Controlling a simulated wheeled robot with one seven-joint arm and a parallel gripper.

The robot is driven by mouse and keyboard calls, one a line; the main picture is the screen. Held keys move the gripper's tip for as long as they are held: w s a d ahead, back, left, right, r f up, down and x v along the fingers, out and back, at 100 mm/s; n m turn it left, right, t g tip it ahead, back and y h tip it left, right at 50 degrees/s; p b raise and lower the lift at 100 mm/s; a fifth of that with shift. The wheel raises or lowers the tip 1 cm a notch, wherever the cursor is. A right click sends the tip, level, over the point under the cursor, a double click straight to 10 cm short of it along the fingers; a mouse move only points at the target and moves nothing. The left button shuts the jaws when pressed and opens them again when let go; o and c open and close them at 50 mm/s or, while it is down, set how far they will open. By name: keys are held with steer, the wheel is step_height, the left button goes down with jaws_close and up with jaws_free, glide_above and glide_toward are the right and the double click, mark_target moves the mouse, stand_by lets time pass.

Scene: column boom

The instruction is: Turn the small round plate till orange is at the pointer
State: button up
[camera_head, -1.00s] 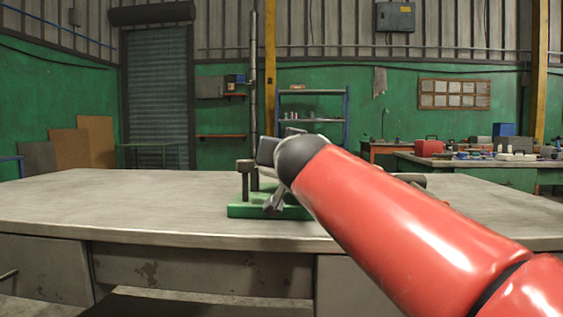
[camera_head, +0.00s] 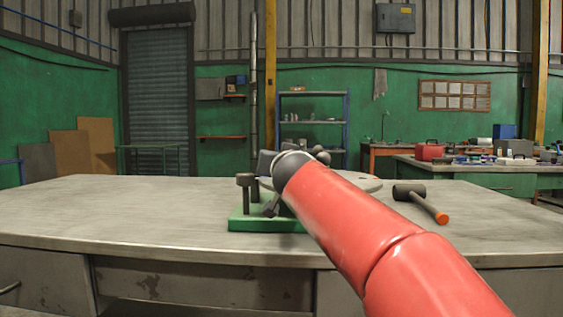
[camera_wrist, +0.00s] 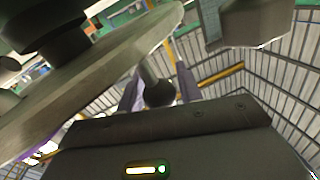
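The round plate (camera_head: 362,184) is a pale grey disc above a green base (camera_head: 262,225) on the bench. My arm covers much of it in the head view. A dark capped post (camera_head: 245,190) stands on the base's left side. The wrist view shows the plate (camera_wrist: 95,85) close up and tilted, with a dark hub (camera_wrist: 45,30) and a rod ending in a dark ball knob (camera_wrist: 159,93). My gripper (camera_wrist: 160,90) has one finger on each side of this knob; whether they touch it is unclear. No orange mark on the plate is visible, and I cannot make out the pointer.
A mallet (camera_head: 420,200) with an orange-tipped handle lies on the bench (camera_head: 130,215), right of the plate. The bench's left side is clear. A second bench with a red toolbox (camera_head: 431,152) stands farther back at right.

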jaws_close()
steer(key=shift+w+a+f+h+b, duration=0.2)
steer(key=shift+w+h+b, duration=0.1)
steer(key=shift+b, duration=0.55)
steer(key=shift+w+a+f+m+h+b, duration=0.1)
steer(key=shift+w+a+m+h+b, duration=0.25)
steer(key=shift+m+h+b, duration=0.6)
steer(key=shift+w+a+r+m+h+b, duration=0.15)
steer(key=shift+w+r+m+h+b, duration=0.1)
steer(key=shift+w+h+b, duration=0.35)
steer(key=shift+w+a+r+m+h+p, duration=0.15)
steer(key=shift+w+m+h+p, duration=0.45)
steer(key=shift+h, duration=0.55)
steer(key=shift+w+m+h, duration=0.2)
steer(key=shift+m+h, duration=0.2)
steer(key=shift+o, duration=2)
jaws_free()
